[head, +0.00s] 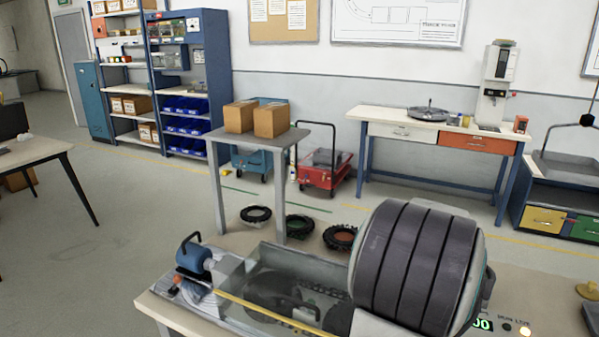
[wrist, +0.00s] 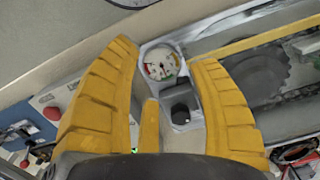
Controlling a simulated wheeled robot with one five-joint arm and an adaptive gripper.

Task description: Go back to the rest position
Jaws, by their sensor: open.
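In the head view I cannot make out my gripper.
A work bench (head: 148,302) carries a blue device (head: 194,257) and a clear-covered track (head: 310,270). A large dark banded body (head: 415,262) hides its right part; I cannot tell whether it is mine. A small table (head: 300,134) holds two boxes.

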